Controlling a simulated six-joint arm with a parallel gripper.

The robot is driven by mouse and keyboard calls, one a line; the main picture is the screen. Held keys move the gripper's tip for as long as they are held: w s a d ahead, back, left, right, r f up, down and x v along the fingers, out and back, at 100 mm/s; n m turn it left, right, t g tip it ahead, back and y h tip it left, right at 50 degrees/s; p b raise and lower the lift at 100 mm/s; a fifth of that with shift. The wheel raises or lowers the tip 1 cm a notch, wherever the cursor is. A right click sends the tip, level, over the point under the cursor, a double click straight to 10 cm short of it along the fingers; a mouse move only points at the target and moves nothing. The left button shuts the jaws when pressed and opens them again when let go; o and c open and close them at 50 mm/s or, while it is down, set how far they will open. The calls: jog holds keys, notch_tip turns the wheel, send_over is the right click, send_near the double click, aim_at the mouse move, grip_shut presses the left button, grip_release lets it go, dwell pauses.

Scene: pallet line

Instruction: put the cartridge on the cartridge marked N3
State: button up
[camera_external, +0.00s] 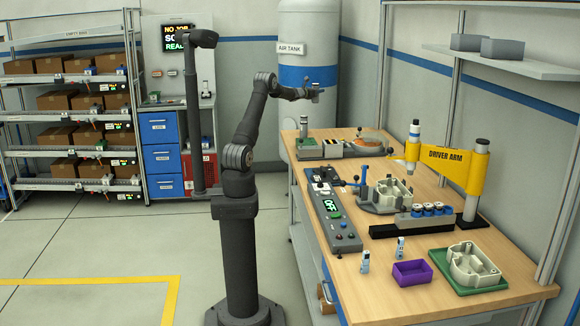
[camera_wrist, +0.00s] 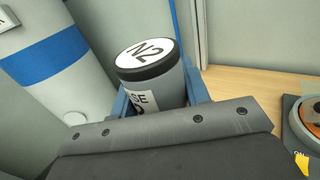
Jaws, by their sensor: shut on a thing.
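My gripper (camera_external: 316,92) is shut on a grey cartridge (camera_wrist: 150,88) with a dark rim. Its white top reads N2 in the wrist view, and a white label on its side is partly hidden by my gripper. The blue fingers stand on both sides of it. In the external view my gripper is raised, left of and above the bench's far end. Two small white-and-blue cylinders (camera_external: 365,261) (camera_external: 400,247) stand upright near the bench's front. A grey cylinder (camera_external: 304,127) stands on the green-based fixture at the back. I cannot read N3 on anything.
The wooden bench (camera_external: 375,283) holds a control panel (camera_external: 331,211), a white housing in a fixture (camera_external: 388,193), a purple bin (camera_external: 412,273) and a green tray (camera_external: 492,289). The yellow driver arm (camera_external: 448,164) stands on the right. The air tank (camera_external: 306,30) is behind my gripper.

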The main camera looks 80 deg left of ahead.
jog(key=shift+s+a+f, duration=0.9)
jog(key=shift+a+f, duration=0.7)
jog(key=shift+f, duration=0.15)
jog(key=shift+s+a+f, duration=0.85)
jog(key=shift+a+f, duration=0.7)
jog(key=shift+f, duration=0.25)
jog(key=shift+s+a+f, duration=0.9)
jog(key=shift+a+f, duration=0.7)
jog(key=shift+f, duration=0.15)
jog(key=shift+f, duration=0.15)
jog(key=o, duration=1.2)
jog(key=v, duration=1.2)
